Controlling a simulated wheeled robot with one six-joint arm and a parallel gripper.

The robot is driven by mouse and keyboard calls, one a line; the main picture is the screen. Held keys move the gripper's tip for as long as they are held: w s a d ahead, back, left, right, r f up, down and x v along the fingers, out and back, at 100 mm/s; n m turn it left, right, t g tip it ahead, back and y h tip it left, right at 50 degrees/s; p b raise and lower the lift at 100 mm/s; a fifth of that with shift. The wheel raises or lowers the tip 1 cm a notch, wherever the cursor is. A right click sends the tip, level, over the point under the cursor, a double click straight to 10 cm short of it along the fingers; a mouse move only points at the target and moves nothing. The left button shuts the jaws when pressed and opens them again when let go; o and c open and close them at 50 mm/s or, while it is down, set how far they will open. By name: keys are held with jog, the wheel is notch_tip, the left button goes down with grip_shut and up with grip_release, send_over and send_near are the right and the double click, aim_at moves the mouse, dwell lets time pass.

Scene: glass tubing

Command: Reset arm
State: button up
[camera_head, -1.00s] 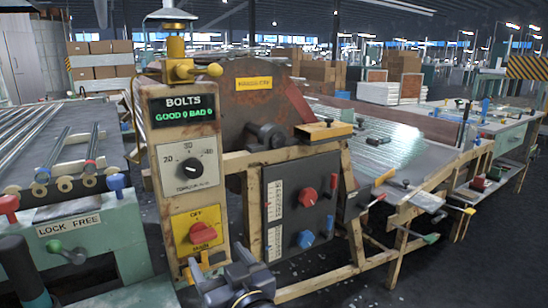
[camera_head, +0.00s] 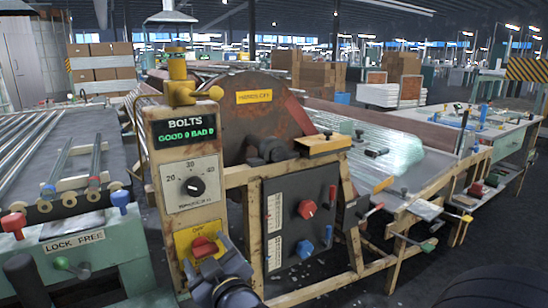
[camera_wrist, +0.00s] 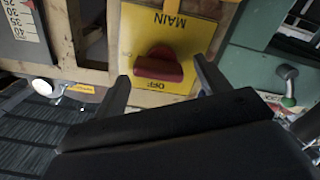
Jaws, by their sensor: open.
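My gripper (camera_head: 208,257) is open in front of the yellow MAIN switch plate (camera_head: 184,240) on the tall console. The red switch knob (camera_head: 205,247) sits on that plate, partly hidden by the gripper in the head view. In the wrist view, my two dark fingers (camera_wrist: 160,68) point at the plate, with the red knob (camera_wrist: 158,66) between their tips. No object is visibly held. I cannot tell whether a finger touches the knob.
Above the switch are a torque dial (camera_head: 195,186) and a lit BOLTS display (camera_head: 186,133). A grey panel with red and blue knobs (camera_head: 303,215) stands to the right. The green LOCK FREE bench (camera_head: 104,257) is at left, with a conveyor behind.

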jog(key=n+p, duration=0.4)
jog(key=shift+s+a+r, duration=0.1)
jog(key=shift+r, duration=0.15)
jog(key=v, duration=1)
jog(key=shift+f+n, duration=0.3)
